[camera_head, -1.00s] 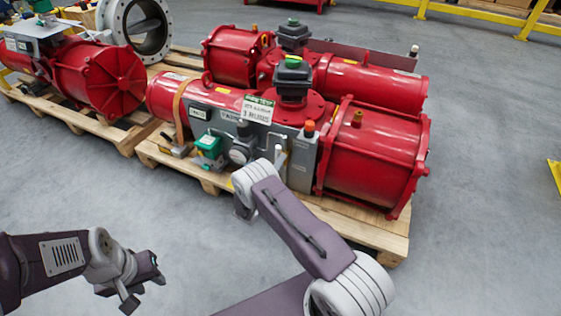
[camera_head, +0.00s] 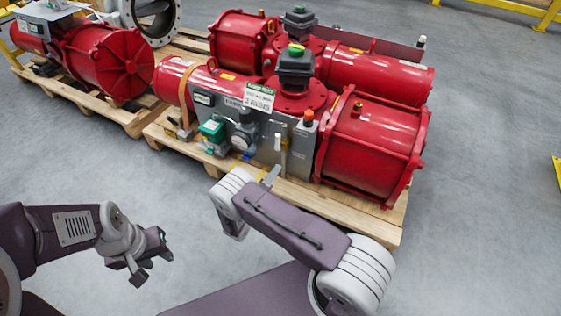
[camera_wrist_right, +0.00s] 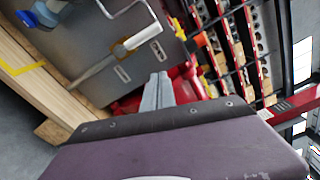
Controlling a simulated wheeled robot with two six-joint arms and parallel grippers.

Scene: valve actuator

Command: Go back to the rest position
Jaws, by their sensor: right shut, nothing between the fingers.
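The red valve actuator (camera_head: 365,145) lies on a wooden pallet (camera_head: 345,210), with a grey control panel (camera_head: 298,150) on its near side. A lever with a white tip (camera_head: 278,143) stands on the panel. It also shows in the right wrist view (camera_wrist_right: 142,38). My right gripper (camera_head: 271,175) is in front of the panel, low near the pallet edge. In the right wrist view its fingers (camera_wrist_right: 158,88) are together and empty, apart from the lever. My left gripper (camera_head: 153,268) is over bare floor at the lower left, its fingers spread and empty.
A second red actuator (camera_head: 105,65) sits on another pallet (camera_head: 120,118) at the left. A green box (camera_head: 212,132) and a white sign (camera_head: 258,98) are on the near actuator. Grey floor (camera_head: 480,220) is clear at the right and in front.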

